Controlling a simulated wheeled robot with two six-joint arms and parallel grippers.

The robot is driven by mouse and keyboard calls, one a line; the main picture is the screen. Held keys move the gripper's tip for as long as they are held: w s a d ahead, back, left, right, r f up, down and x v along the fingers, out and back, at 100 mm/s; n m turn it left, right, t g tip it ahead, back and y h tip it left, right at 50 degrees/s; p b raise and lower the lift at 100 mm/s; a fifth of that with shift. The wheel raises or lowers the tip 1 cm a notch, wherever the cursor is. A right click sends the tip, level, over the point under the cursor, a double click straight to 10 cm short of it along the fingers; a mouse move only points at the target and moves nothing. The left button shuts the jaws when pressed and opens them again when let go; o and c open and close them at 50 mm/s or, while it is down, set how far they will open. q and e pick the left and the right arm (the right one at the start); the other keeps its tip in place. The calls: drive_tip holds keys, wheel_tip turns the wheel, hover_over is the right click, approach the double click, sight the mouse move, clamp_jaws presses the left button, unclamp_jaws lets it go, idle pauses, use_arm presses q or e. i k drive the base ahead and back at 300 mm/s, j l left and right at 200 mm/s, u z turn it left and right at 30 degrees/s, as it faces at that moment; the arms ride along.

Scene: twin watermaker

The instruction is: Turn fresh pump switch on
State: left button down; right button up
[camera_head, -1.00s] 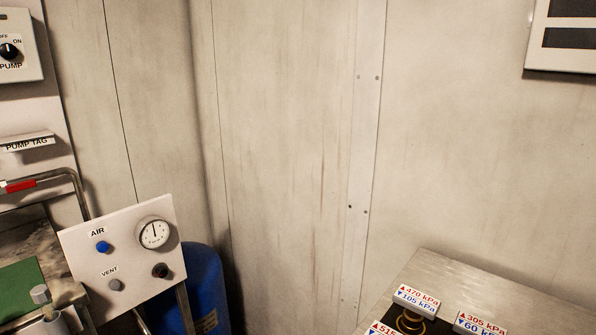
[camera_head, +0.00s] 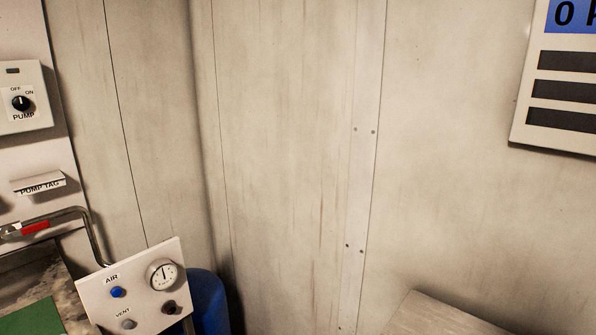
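A rotary switch (camera_head: 21,103) with a black knob sits on a white box (camera_head: 38,121) at the left edge of the head view. It is labelled PUMP below, with OFF and ON above. The knob is too small to tell for sure which label it points at. No other word on the box is readable, so I cannot tell whether it is the fresh pump. Neither of my grippers is in view.
Below the switch are a PUMP TAG holder (camera_head: 39,184) and a pipe with a red handle (camera_head: 35,227). A tilted AIR/VENT panel (camera_head: 140,285) with a gauge stands before a blue tank (camera_head: 209,302). A display (camera_head: 560,75) hangs upper right. A metal tabletop (camera_head: 440,318) shows lower right.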

sight(21, 103)
drive_tip(key=j+u, duration=0.2)
drive_tip(key=u, duration=0.2)
drive_tip(key=j+u, duration=0.2)
drive_tip(key=u, duration=0.15)
drive_tip(key=j+u, duration=0.2)
drive_tip(key=u, duration=0.2)
drive_tip(key=i+j, duration=0.1)
drive_tip(key=j, duration=0.2)
drive_tip(key=i+j, duration=0.1)
drive_tip(key=j, duration=0.55)
drive_tip(key=i, duration=0.05)
